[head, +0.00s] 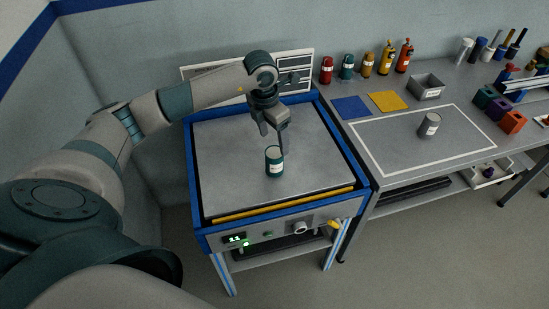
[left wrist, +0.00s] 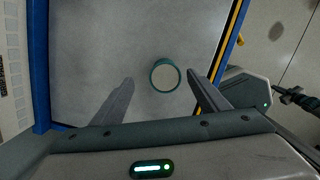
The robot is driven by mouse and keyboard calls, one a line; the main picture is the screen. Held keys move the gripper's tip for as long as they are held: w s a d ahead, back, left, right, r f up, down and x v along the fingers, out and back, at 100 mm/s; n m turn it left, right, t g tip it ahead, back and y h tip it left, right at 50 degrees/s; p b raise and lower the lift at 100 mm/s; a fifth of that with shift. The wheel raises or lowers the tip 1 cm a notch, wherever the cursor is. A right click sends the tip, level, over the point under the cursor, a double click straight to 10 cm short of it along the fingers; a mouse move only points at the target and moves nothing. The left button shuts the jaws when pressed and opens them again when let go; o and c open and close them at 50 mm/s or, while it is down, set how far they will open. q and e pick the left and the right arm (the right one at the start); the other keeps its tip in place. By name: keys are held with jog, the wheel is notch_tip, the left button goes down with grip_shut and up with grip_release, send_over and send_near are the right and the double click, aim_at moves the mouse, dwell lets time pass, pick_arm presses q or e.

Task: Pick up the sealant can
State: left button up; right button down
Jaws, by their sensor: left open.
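A teal can with a pale label, which I take to be the sealant can (head: 274,162), stands upright on the grey top of the blue-framed test stand (head: 225,150). In the left wrist view I see the can's round pale top (left wrist: 165,76) ahead of the fingers, nearer the right finger. My left gripper (head: 273,141) is open and empty, pointing down just above and behind the can. Its two fingers also show in the left wrist view (left wrist: 160,92), spread apart. My right gripper is in neither view.
A workbench (head: 360,185) adjoins on the right, with a grey can (head: 429,125) inside a white outline. Behind are a blue mat (head: 351,107), a yellow mat (head: 388,100), a metal tray (head: 426,87) and several coloured bottles (head: 368,64). The stand's top around the teal can is clear.

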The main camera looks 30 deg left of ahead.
aim_at(275, 150)
pick_arm(q)
jog(key=shift+w+d+f+p, duration=0.15)
jog(key=shift+f+p, duration=0.15)
jog(key=shift+f, duration=0.85)
jog(key=shift+w+f+p, duration=0.15)
jog(key=shift+f+p, duration=0.15)
jog(key=shift+f, duration=0.85)
jog(key=shift+s+d+f+p, duration=0.1)
jog(key=shift+s+f+p, duration=0.1)
jog(key=shift+f+p, duration=0.25)
jog(key=f+p, duration=0.2)
jog(key=f, duration=0.1)
jog(key=shift+s+d+f, duration=0.15)
jog(key=shift+d+f, duration=0.05)
jog(key=shift+f, duration=0.5)
jog(key=shift+c, duration=0.3)
jog(key=shift+r, duration=0.1)
jog(key=c, duration=1.4)
jog(key=shift+r, duration=0.1)
